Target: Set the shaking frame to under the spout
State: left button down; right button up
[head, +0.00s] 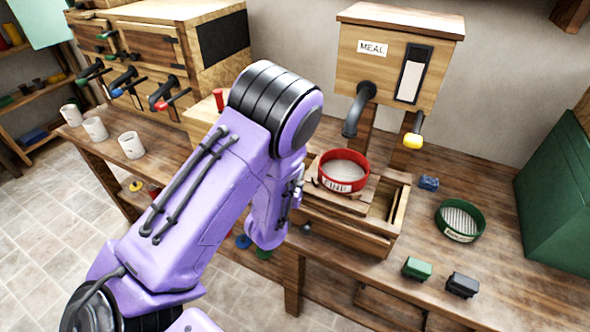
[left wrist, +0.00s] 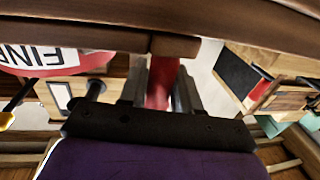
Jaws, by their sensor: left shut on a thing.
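The shaking frame is a small wooden carriage (head: 345,200) on a wooden box with rails (head: 398,215). A red sieve marked FINE (head: 338,186) sits on it and holds pale mesh or meal; it also shows in the left wrist view (left wrist: 55,62). The dark bent spout (head: 356,112) comes out of the MEAL chest (head: 385,70), above and just behind the red sieve. My left gripper (head: 297,190) is at the carriage's left side, its jaws mostly hidden by my arm. In the left wrist view my gripper (left wrist: 162,72) is shut on a red handle (left wrist: 158,88) below a wooden bar (left wrist: 176,46).
A yellow-tipped lever (head: 412,141) juts from the chest. A green sieve (head: 460,220), blue block (head: 429,183), green block (head: 417,267) and dark block (head: 462,284) lie on the bench at right. White cups (head: 131,145) stand at left. A green box (head: 555,195) bounds the right.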

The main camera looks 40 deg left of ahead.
pick_arm(q)
jog(key=shift+d, duration=0.15)
jog(key=c, duration=0.9)
grip_release()
jog(key=shift+w+d, duration=0.1)
jog(key=shift+d, duration=0.1)
jog(key=v, duration=1)
jog(key=shift+s+p, duration=0.3)
